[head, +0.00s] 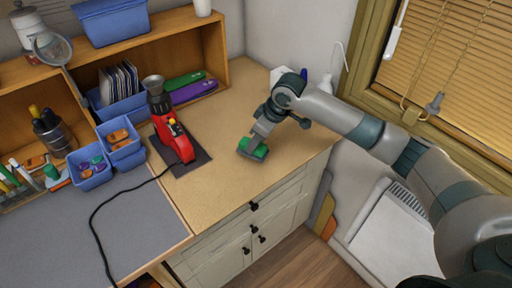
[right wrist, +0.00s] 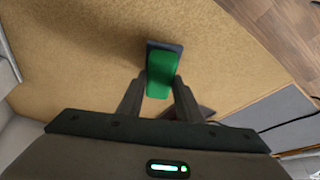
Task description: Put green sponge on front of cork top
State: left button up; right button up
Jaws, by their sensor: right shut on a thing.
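A green sponge (head: 260,152) with a dark grey side is at the cork top (head: 225,195), near the middle of it in the head view. My right gripper (head: 254,145) comes in from the right and is shut on the sponge. In the right wrist view the green sponge (right wrist: 160,75) sits between the two fingers (right wrist: 158,98), over the cork surface (right wrist: 80,75). I cannot tell whether the sponge touches the cork or is just above it. My left gripper is not in view.
A red tool (head: 178,140) stands on a dark mat left of the sponge, its black cable running left. Blue bins (head: 92,172) and a wooden shelf (head: 215,50) stand behind and left. The cork's front is clear.

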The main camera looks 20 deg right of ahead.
aim_at(256, 149)
notch_tip(256, 149, down, 3)
jog(key=shift+r+p, duration=0.1)
jog(key=shift+p, duration=0.55)
jog(key=shift+f, duration=0.2)
jog(key=o, duration=0.9)
jog(key=shift+o, duration=0.2)
jog(key=shift+r, duration=0.1)
jog(key=b+v, duration=0.3)
jog(key=v, duration=0.8)
jog(key=shift+s+r, duration=0.2)
jog(key=shift+r, duration=0.15)
jog(key=shift+d, duration=0.15)
